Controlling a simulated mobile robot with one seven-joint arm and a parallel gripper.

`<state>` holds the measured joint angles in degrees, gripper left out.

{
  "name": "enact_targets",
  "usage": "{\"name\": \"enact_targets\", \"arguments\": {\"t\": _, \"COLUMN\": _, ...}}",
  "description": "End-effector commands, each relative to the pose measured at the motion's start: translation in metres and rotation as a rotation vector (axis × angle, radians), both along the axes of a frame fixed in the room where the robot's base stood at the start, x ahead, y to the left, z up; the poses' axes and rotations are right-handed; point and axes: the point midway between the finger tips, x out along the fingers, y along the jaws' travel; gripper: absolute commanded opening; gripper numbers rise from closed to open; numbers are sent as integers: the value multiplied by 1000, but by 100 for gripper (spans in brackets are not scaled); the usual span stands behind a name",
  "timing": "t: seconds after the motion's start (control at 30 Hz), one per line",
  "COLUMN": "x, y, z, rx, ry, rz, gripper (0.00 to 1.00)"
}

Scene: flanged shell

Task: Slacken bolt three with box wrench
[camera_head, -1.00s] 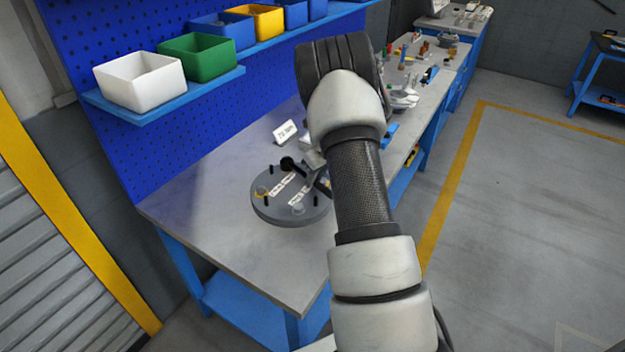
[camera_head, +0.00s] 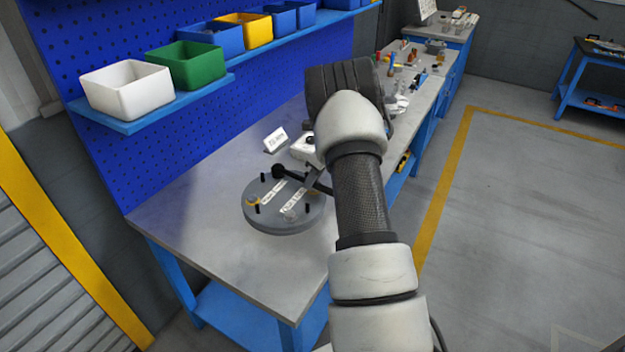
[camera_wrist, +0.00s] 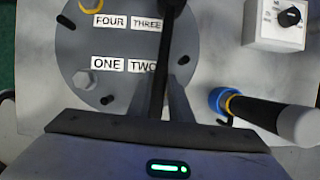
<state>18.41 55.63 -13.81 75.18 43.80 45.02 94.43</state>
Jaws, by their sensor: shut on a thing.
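The round grey flanged shell (camera_head: 270,222) lies on the workbench; the wrist view shows its labels FOUR, THREE, ONE and TWO (camera_wrist: 137,65). A dark box wrench (camera_head: 290,175) reaches across its far edge, its round head near the label THREE (camera_wrist: 146,24). My gripper (camera_wrist: 172,105) is shut on the wrench's handle; in the head view my arm hides the gripper. Bolt three is not visible, so I cannot tell whether the wrench head sits around it. A silver hex bolt (camera_wrist: 84,80) stands by ONE, and a yellow ring (camera_wrist: 91,5) lies by FOUR.
A white box with a black knob (camera_wrist: 277,22) and a blue-collared, dark-handled tool (camera_wrist: 262,112) lie right of the shell. A small sign (camera_head: 275,140) stands behind it. Bins line the shelf (camera_head: 150,112) above. The bench front (camera_head: 215,245) is clear.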

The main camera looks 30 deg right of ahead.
Motion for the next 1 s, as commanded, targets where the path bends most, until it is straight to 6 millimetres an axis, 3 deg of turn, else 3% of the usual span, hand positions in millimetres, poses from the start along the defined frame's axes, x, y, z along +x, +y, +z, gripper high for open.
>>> {"name": "enact_targets", "arguments": {"t": 0.23, "x": -3, "y": 1, "z": 2, "rx": 1, "ry": 10, "rz": 4, "gripper": 0}}
{"name": "enact_targets", "arguments": {"t": 1.0, "x": 0, "y": 0, "z": 51, "rx": 0, "ry": 1, "rz": 0, "gripper": 0}}
